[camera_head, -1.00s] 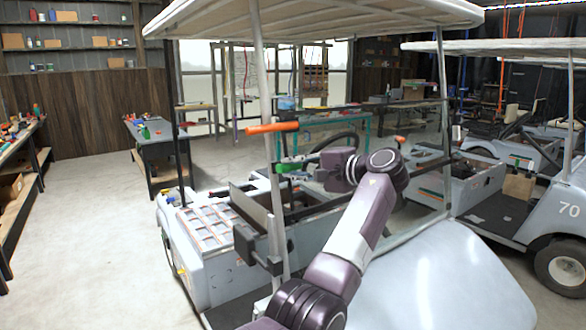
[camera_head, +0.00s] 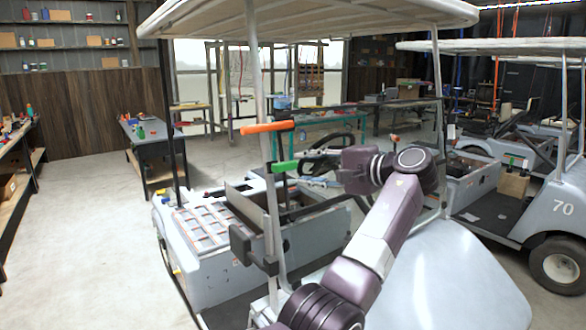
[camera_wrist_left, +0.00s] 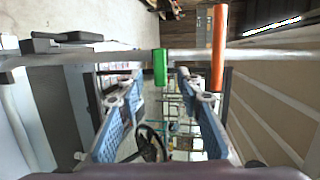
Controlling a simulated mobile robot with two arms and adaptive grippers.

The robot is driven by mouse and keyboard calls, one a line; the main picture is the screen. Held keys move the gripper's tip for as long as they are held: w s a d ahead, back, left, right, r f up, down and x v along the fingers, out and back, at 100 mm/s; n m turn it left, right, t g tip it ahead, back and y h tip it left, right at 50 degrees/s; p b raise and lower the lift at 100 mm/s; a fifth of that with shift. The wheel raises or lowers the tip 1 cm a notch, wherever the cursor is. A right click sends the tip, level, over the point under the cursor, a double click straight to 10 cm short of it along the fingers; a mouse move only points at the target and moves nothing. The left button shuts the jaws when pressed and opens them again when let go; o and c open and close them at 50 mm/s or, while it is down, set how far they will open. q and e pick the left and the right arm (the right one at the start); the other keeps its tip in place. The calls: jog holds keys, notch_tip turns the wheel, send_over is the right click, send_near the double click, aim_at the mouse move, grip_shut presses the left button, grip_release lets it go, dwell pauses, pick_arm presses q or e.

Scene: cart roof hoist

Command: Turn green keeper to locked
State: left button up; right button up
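The green keeper (camera_head: 284,166) is a short bar on the cart's upright roof post, below a longer orange handle (camera_head: 268,127). It lies about level, its end pointing right toward my left gripper. My left gripper (camera_head: 306,168) is open, with one finger above and one below the keeper's height. In the left wrist view, the keeper (camera_wrist_left: 160,67) appears between the spread fingertips (camera_wrist_left: 160,78), with space on both sides. Its gap in depth to the fingers is hard to judge. The orange handle (camera_wrist_left: 218,50) is right of it. My right gripper is out of view.
The cart's pale roof (camera_head: 320,18) hangs above and the grey post (camera_head: 262,90) runs down beside the keeper. A black steering wheel (camera_head: 335,148) is behind my gripper. A second cart (camera_head: 560,205) stands at right; open floor (camera_head: 85,240) is at left.

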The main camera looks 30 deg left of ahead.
pick_arm(q)
jog(key=v, duration=0.5)
jog(key=shift+d, duration=0.15)
